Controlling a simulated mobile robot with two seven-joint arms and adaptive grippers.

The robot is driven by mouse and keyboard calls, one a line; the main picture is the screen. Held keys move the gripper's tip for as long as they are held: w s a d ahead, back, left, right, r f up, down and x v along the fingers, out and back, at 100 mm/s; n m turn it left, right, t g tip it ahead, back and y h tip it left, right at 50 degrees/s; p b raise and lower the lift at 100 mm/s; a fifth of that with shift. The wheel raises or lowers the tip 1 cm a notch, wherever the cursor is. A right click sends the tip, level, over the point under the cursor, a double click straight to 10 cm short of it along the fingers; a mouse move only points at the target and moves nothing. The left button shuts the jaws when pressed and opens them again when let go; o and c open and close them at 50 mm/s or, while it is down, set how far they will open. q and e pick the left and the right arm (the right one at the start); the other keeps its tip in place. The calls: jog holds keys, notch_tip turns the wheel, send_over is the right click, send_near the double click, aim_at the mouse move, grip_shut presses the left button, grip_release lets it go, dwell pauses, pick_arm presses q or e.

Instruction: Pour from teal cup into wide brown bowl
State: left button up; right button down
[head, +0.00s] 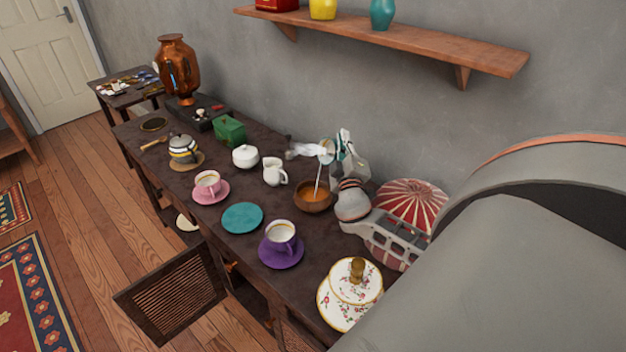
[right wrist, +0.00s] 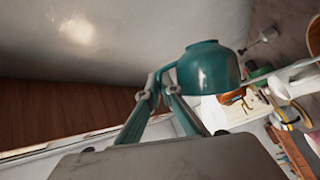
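The teal cup (head: 327,151) is tipped above the wide brown bowl (head: 314,205), clear of its rim. A thin pale stream runs from the cup down into the bowl, where orange-brown liquid shows. My right gripper (head: 341,147) is shut on the cup at its handle side. In the right wrist view the two fingers (right wrist: 160,84) close on the handle of the teal cup (right wrist: 208,68). The inside of the cup is mostly hidden. My left gripper is not in view.
An empty teal saucer (head: 241,217) lies left of the bowl. A purple cup (head: 281,236), a white pitcher (head: 275,172) and a pink cup (head: 208,184) stand nearby. A red-striped dome (head: 411,201) is behind my arm. A wall shelf (head: 400,40) runs above.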

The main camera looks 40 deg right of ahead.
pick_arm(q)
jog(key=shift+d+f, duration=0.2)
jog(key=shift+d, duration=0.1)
pick_arm(e)
jog(key=shift+a+f+t, duration=0.1)
jog(key=shift+a+t, duration=0.1)
jog(key=shift+t, duration=0.1)
pick_arm(q)
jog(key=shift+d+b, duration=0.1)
jog(key=shift+b, duration=0.4)
pick_arm(e)
jog(key=shift+a+f+n, duration=0.1)
jog(key=shift+a+n, duration=0.05)
jog(key=shift+n, duration=0.35)
